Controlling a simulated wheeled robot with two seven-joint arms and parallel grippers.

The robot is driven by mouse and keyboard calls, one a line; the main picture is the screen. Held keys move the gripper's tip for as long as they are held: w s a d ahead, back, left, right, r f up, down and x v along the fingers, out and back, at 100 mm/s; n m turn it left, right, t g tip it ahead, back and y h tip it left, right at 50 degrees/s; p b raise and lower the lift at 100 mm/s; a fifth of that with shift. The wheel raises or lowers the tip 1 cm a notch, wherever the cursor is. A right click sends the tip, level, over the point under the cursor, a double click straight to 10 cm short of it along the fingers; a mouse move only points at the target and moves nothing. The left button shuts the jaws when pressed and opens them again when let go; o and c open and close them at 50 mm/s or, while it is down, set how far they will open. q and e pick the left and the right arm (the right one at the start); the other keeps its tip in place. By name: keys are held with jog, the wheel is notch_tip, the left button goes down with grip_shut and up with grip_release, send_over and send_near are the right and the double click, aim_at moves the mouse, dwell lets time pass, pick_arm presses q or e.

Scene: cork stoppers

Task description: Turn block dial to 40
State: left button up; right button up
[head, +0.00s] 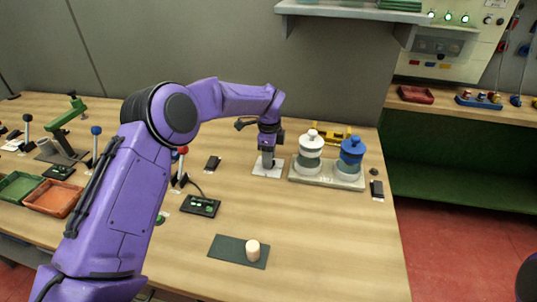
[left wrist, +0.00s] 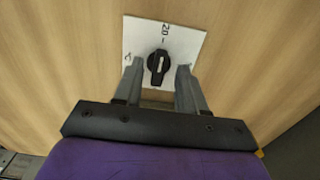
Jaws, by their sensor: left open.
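The dial is a black knob (left wrist: 158,68) with a light pointer line, on a square white plate (left wrist: 193,42). In the left wrist view the pointer lies roughly along the picture's vertical, and a mark that looks like 20 shows at the top of the plate. Marks at the plate's left and right are partly hidden or too small to read. My left gripper (left wrist: 159,72) is open, with one finger on each side of the knob; I cannot tell whether they touch it. In the head view my left gripper (head: 267,160) points down over the white plate (head: 260,172).
Right of the plate, a pale base (head: 325,183) carries a white-topped jar (head: 311,143) and a blue-topped one (head: 351,151). A button box (head: 200,206) and a green mat (head: 226,248) with a cork stopper (head: 253,250) lie nearer. The table's front right is clear.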

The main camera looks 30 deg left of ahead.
pick_arm(q)
jog(key=shift+s+f, duration=0.1)
jog(key=shift+s, duration=0.05)
grip_shut()
